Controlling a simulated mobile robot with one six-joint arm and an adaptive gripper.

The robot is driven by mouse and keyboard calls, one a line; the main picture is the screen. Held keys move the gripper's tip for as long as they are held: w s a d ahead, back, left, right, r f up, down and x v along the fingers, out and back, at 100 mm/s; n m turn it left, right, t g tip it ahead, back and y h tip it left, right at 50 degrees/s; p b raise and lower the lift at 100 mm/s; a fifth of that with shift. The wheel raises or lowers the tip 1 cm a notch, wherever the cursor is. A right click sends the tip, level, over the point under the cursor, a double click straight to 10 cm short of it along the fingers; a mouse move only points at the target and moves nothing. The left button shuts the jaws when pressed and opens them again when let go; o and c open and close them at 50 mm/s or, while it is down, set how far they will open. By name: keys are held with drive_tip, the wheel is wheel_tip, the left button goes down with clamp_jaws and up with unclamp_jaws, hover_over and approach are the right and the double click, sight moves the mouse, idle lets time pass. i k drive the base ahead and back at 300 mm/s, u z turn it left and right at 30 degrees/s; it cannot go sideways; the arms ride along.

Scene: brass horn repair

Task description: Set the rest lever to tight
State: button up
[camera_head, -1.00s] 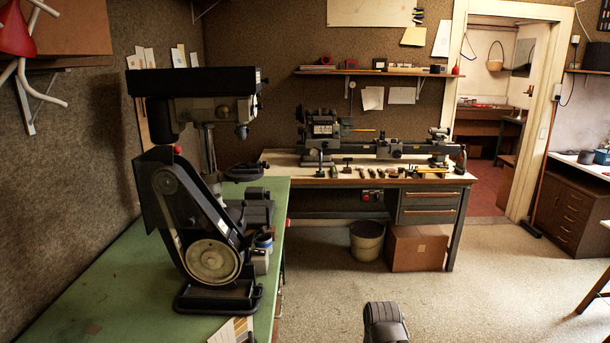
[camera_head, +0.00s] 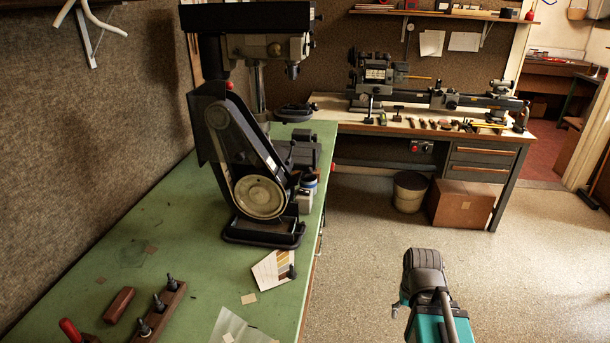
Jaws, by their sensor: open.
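A dark lathe (camera_head: 374,80) with a long bed stands on the wooden-topped bench at the back. A dark carriage or rest part (camera_head: 450,101) sits midway along the bed. The rest lever is too small to make out, and I cannot tell its position. Only part of my arm (camera_head: 424,272) shows at the bottom right, dark with a teal section, far in front of the lathe. My gripper's fingers are not in view.
A green bench (camera_head: 190,255) on the left carries a black drill press, a belt-driven machine (camera_head: 258,195) and small tools. A bin (camera_head: 409,192) and a cardboard box (camera_head: 462,205) stand under the lathe bench. The floor (camera_head: 365,260) between is clear.

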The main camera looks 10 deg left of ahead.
sight(292, 143)
drive_tip(key=k, duration=0.65)
drive_tip(key=z, duration=0.45)
drive_tip(key=i, duration=1.6)
drive_tip(key=u, duration=0.6)
